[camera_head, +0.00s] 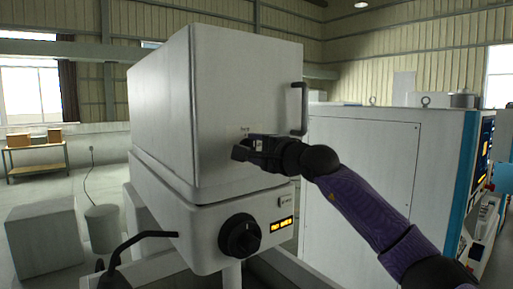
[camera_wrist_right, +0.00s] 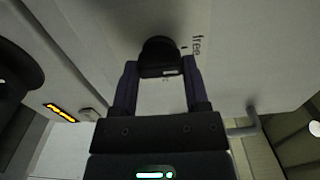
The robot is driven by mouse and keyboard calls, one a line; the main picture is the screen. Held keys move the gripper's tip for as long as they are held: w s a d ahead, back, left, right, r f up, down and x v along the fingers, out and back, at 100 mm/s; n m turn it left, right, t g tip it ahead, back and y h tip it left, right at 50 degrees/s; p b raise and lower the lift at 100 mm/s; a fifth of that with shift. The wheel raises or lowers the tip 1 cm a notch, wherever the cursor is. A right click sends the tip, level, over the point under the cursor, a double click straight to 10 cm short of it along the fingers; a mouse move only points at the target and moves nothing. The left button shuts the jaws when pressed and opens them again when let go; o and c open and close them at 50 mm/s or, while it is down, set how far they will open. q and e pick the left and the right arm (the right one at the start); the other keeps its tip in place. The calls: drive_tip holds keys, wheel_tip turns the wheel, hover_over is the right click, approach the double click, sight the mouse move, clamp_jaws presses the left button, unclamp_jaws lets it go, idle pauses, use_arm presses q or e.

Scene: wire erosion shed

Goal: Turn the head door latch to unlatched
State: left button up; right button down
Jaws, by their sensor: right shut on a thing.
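The head door latch is a small black knob (camera_wrist_right: 160,52) on the pale grey door of the machine head (camera_head: 240,95). In the right wrist view it sits between the two fingers of my right gripper (camera_wrist_right: 160,68), which is shut on it. Printed text reading "free" (camera_wrist_right: 197,45) is on the door beside the knob. In the head view my right gripper (camera_head: 252,148) is at the lower part of the door and mostly hides the latch. My left gripper is in neither view.
A black door handle (camera_head: 299,108) stands out at the door's right edge. Below are a large black dial (camera_head: 240,236) and a lit orange display (camera_head: 281,224). A big white cabinet (camera_head: 360,190) stands to the right, behind my right arm.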

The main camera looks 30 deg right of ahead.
drive_tip(key=shift+n, duration=0.4)
drive_tip(key=shift+c, duration=0.4)
unclamp_jaws()
drive_tip(key=shift+s+f, duration=0.1)
drive_tip(key=shift+s, duration=0.1)
drive_tip(key=s+b, duration=0.6)
drive_tip(key=s, duration=0.3)
drive_tip(key=shift+s+d, duration=0.25)
drive_tip(key=shift+d, duration=0.1)
